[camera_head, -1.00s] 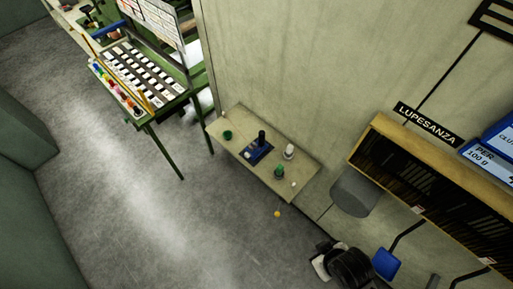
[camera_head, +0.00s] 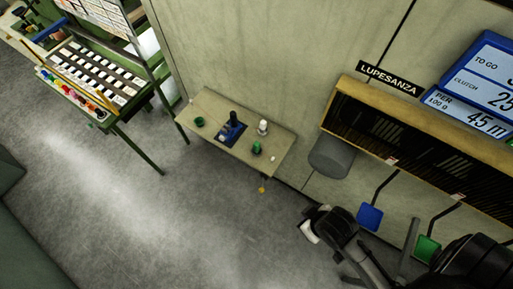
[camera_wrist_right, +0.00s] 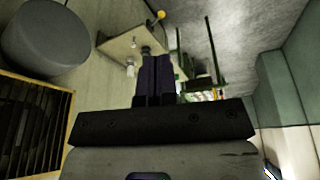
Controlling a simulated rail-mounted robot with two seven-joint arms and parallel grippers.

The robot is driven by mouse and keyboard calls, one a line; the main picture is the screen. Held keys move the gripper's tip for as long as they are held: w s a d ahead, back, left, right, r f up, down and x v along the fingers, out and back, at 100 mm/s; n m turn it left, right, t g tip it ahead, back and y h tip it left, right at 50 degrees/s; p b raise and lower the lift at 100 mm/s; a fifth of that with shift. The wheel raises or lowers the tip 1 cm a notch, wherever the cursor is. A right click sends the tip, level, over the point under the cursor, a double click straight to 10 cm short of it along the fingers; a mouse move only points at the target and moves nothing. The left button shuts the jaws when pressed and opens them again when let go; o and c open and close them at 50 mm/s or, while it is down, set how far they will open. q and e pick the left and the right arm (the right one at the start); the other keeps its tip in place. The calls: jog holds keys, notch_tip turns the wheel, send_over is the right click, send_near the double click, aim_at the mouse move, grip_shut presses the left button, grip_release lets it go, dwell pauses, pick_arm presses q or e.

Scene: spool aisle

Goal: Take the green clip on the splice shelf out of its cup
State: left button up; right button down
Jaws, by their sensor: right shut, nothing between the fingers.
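The splice shelf (camera_head: 215,104) is a pale board on the wall in the middle of the head view. A small green piece (camera_head: 257,148) stands near its right end, and a green cup (camera_head: 199,121) near its left end. The first looks like the clip in its cup, but it is too small to tell clip from cup. My right gripper (camera_head: 312,222) is below and right of the shelf, apart from it. In the right wrist view its fingers (camera_wrist_right: 156,75) are shut and empty, pointing towards the shelf (camera_wrist_right: 121,44). My left gripper is not in view.
A blue device (camera_head: 232,129) and a white bottle (camera_head: 263,127) stand on the shelf. A yellow ball (camera_head: 262,190) hangs below its front edge. A grey bin (camera_head: 329,157) and a wooden rack (camera_head: 410,135) are to the right. A green bench (camera_head: 95,75) is left; the floor between is clear.

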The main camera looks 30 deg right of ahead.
jog(key=c, duration=1.4)
grip_release()
jog(key=shift+c, duration=0.2)
jog(key=o, duration=0.7)
jog(key=shift+c, duration=0.2)
